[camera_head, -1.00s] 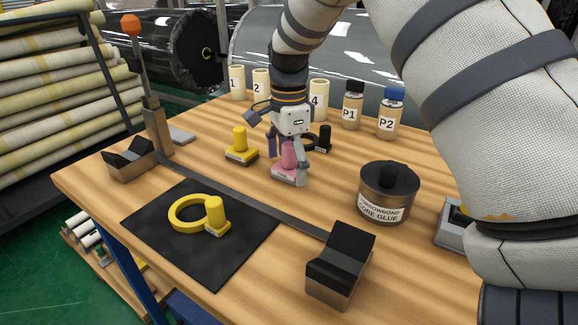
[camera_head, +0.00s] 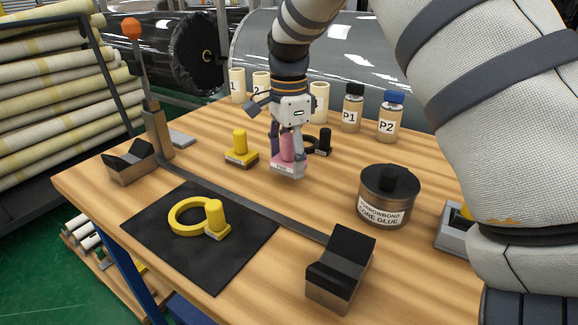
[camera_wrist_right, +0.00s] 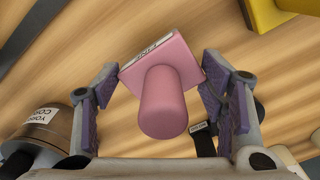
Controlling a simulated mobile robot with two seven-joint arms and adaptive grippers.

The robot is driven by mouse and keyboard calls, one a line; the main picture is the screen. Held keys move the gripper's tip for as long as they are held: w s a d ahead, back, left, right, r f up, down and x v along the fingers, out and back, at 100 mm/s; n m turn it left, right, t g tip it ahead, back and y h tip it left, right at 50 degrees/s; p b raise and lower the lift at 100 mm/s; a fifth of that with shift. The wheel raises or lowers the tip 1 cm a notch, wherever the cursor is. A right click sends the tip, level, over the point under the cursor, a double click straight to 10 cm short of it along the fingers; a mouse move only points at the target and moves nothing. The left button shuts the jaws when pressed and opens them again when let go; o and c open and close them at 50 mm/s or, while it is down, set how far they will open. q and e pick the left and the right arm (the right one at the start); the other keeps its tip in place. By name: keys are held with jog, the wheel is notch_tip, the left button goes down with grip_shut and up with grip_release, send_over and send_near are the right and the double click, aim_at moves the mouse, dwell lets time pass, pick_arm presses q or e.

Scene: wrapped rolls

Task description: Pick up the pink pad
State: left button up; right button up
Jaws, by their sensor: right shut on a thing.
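The pink pad (camera_head: 288,169) has a square base with a label and an upright round handle. My right gripper (camera_head: 287,151) is shut on the pink pad, its fingers on either side, and holds it slightly above the table. In the right wrist view the pink pad (camera_wrist_right: 161,100) sits between the two fingers of the gripper (camera_wrist_right: 163,88), handle toward the camera. My left gripper is not in view.
A yellow pad (camera_head: 241,150) stands to the left, a black pad (camera_head: 323,142) behind right. A yellow ring and pad lie on a black mat (camera_head: 165,250). A glue tin (camera_head: 385,200) stands right. Bottles (camera_head: 390,118) and cream rolls (camera_head: 237,85) line the back.

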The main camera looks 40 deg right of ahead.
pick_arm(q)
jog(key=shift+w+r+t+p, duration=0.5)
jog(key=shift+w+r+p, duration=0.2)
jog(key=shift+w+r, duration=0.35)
pick_arm(e)
jog(key=s+a+r, duration=0.3)
jog(key=s+r, duration=0.7)
jog(key=s, duration=0.3)
jog(key=shift+s+a+r, duration=0.2)
jog(key=shift+s+a, duration=0.05)
jog(key=shift+a, duration=0.05)
